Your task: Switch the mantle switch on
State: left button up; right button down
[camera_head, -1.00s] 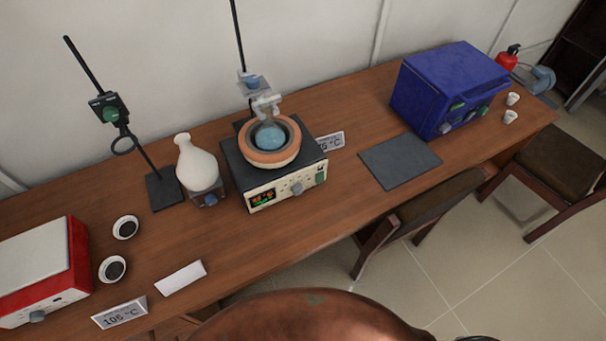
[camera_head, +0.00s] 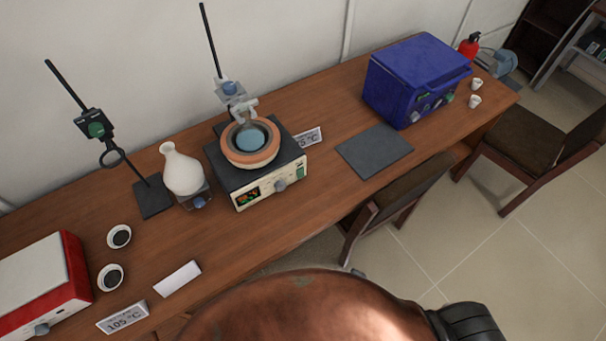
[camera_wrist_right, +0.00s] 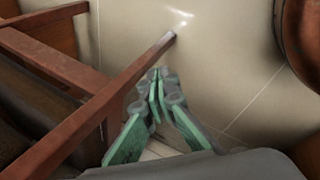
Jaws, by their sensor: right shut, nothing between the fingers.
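The heating mantle (camera_head: 256,185) stands on the wooden bench in the head view. Its orange ring (camera_head: 250,158) holds a flask with blue contents (camera_head: 249,140). Its front panel has a lit display, a grey knob (camera_head: 281,185) and a green switch (camera_head: 301,172) at the right end; the switch's position is too small to tell. My right gripper (camera_wrist_right: 162,85) shows in the right wrist view with its green fingers together, shut and empty. It is over the floor beside a wooden chair, away from the mantle. My left gripper is out of view.
A chair (camera_head: 400,197) stands at the bench's front edge, and its wooden frame (camera_wrist_right: 95,95) is close to my right gripper. A white flask (camera_head: 182,172) is left of the mantle. A dark mat (camera_head: 375,150) and a blue furnace (camera_head: 415,78) are right of it.

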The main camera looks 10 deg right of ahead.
aim_at(301, 173)
jog(key=w+r+n+t+h+p, duration=0.1)
jog(key=w+r, duration=0.4)
jog(key=r, duration=0.6)
jog(key=w+a+r+n+t+h+p, duration=0.1)
jog(key=w+r, duration=0.4)
jog(key=r, duration=0.7)
jog(key=w+a+r+n+t+h+p, duration=0.1)
jog(key=w+r, duration=0.4)
jog(key=r, duration=0.7)
jog(key=shift+w+r+n+t+h+p, duration=0.1)
jog(key=shift+w+n+t+h+p, duration=0.2)
jog(key=shift+t, duration=0.35)
jog(key=shift+w+n+t+h+p, duration=0.1)
jog(key=shift+n+t+h+p, duration=0.2)
jog(key=shift+t+h+p, duration=0.25)
jog(key=w+a+n+t, duration=0.1)
jog(key=a+n, duration=0.1)
jog(key=a, duration=0.1)
jog(key=w+a+r+n+t, duration=0.1)
jog(key=w+a+n, duration=0.1)
jog(key=a, duration=0.1)
jog(key=w+a+n+t+y, duration=0.1)
jog(key=w+a, duration=0.1)
jog(key=a, duration=0.1)
jog(key=shift+w+r+n, duration=0.1)
jog(key=shift+r+n, duration=0.05)
jog(key=shift+n, duration=0.25)
jog(key=shift+a, duration=0.2)
jog(key=shift+w, duration=0.15)
